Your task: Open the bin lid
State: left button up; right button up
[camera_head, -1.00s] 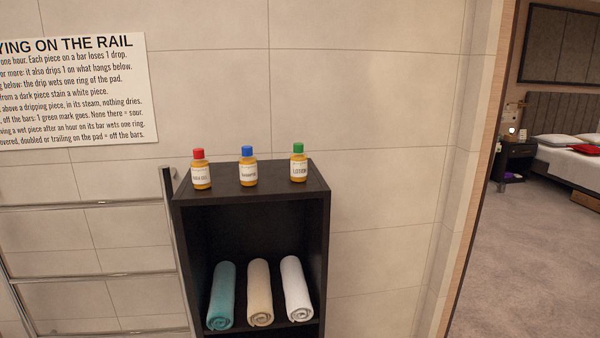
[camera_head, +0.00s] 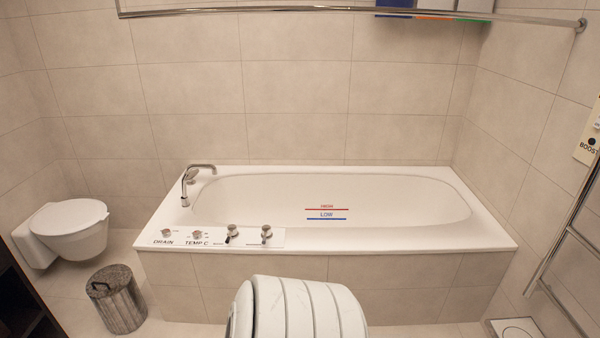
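The bin (camera_head: 125,308) is a round, mottled grey-brown container on the floor at the lower left, between the toilet and the bathtub. Its flat grey lid (camera_head: 115,277) lies on top and looks closed. A small dark handle or loop (camera_head: 101,287) shows at the lid's left edge. Neither of my grippers is in view.
A white toilet (camera_head: 70,228) is behind the bin to the left. The white bathtub (camera_head: 480,228) spans the middle, with taps on its front left rim. A dark shelf edge (camera_head: 22,300) is at far left. A metal rail (camera_head: 548,262) is at right.

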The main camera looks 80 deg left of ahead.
aim_at(111, 280)
jog(key=u, duration=3.9)
jog(key=i+u, duration=0.1)
jog(key=u, duration=0.2)
